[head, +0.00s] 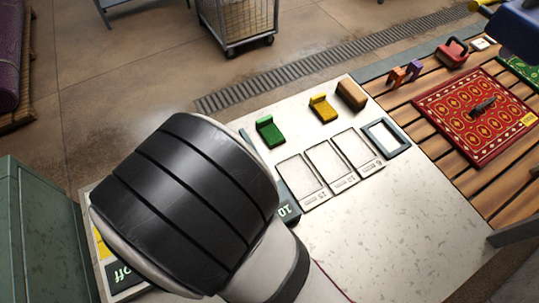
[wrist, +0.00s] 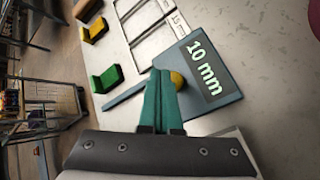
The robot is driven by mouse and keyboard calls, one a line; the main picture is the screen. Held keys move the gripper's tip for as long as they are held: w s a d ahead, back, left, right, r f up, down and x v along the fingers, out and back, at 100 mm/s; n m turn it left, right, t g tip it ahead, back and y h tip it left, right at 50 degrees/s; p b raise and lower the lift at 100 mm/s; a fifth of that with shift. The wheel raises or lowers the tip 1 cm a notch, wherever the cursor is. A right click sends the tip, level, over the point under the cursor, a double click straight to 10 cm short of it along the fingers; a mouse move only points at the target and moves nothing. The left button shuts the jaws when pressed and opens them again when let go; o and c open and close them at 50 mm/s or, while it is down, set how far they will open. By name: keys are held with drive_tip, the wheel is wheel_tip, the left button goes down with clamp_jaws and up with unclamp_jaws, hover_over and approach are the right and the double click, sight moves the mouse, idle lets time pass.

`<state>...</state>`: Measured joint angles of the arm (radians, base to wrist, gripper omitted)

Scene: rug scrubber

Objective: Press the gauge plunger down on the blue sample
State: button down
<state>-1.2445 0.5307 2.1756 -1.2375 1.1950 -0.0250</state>
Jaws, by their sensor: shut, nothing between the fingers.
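My gripper (wrist: 160,76) shows in the wrist view with its teal fingers together and nothing between them. Its tips are over a dark slate-blue plate (wrist: 222,88) marked "10 mm". A rounded yellow knob (wrist: 177,79) shows just beside the fingers, partly hidden by them; I cannot tell whether they touch it. No clearly blue sample or whole gauge can be made out, and the fingers cover part of that spot. In the head view my arm hides the gripper and most of this plate (head: 289,209).
Green (head: 269,132), yellow (head: 323,108) and brown (head: 351,94) blocks stand along the bench's far edge. Framed trays (head: 303,175) lie on the pale bench (head: 400,245). A red rug (head: 474,113) lies on wooden slats at the right. The bench's front right is clear.

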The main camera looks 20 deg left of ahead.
drive_tip(key=shift+f, duration=0.15)
idle(0.3)
drive_tip(key=shift+f, duration=0.3)
drive_tip(key=shift+d+f, duration=0.1)
drive_tip(key=shift+f, duration=0.8)
idle(1.0)
drive_tip(key=shift+r, duration=1.2)
drive_tip(key=shift+r, duration=2.55)
